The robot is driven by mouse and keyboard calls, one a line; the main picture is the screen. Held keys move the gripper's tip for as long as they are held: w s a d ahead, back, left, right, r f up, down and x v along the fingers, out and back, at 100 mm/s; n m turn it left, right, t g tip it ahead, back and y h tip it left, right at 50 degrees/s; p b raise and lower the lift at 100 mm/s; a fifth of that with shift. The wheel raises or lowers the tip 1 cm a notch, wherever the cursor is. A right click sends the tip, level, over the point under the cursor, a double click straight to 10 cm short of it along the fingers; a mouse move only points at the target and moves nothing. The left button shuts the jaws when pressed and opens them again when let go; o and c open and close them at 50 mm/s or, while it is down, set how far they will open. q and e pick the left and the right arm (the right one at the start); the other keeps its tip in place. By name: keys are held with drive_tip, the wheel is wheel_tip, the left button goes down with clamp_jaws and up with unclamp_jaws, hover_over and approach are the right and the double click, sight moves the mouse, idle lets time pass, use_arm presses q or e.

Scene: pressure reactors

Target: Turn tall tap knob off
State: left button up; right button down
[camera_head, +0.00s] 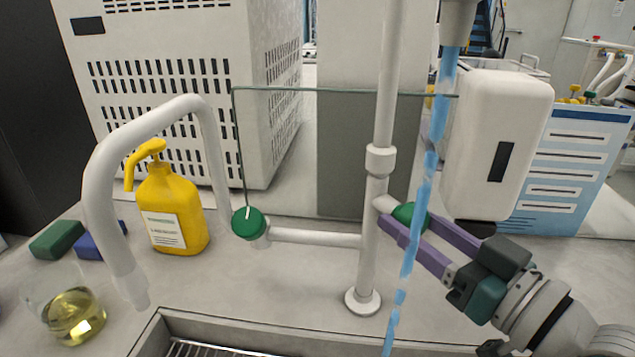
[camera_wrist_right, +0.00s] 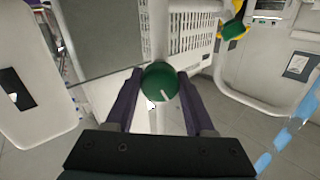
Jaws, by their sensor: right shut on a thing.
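The tall white tap (camera_head: 377,200) stands upright behind the sink, and a blue water stream (camera_head: 431,165) falls from its spout at top right. Its green knob (camera_head: 408,213) on the right side is held between the purple fingers of my right gripper (camera_head: 396,223). In the right wrist view the round knob (camera_wrist_right: 160,82) with a white mark sits between the two fingers (camera_wrist_right: 160,74), one on each side. The stream (camera_wrist_right: 275,151) is also there at lower right. My left gripper is not in view.
A lower curved white tap (camera_head: 97,185) with its own green knob (camera_head: 248,223) is at left. A yellow soap bottle (camera_head: 172,212), a flask of yellow liquid (camera_head: 74,317) and a green sponge (camera_head: 57,240) stand there. A white dispenser (camera_head: 497,140) is close at right.

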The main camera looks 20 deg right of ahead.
drive_tip(key=m, duration=0.3)
drive_tip(key=shift+m, duration=1)
drive_tip(key=shift+c, duration=1.3)
unclamp_jaws()
drive_tip(key=shift+s, duration=0.1)
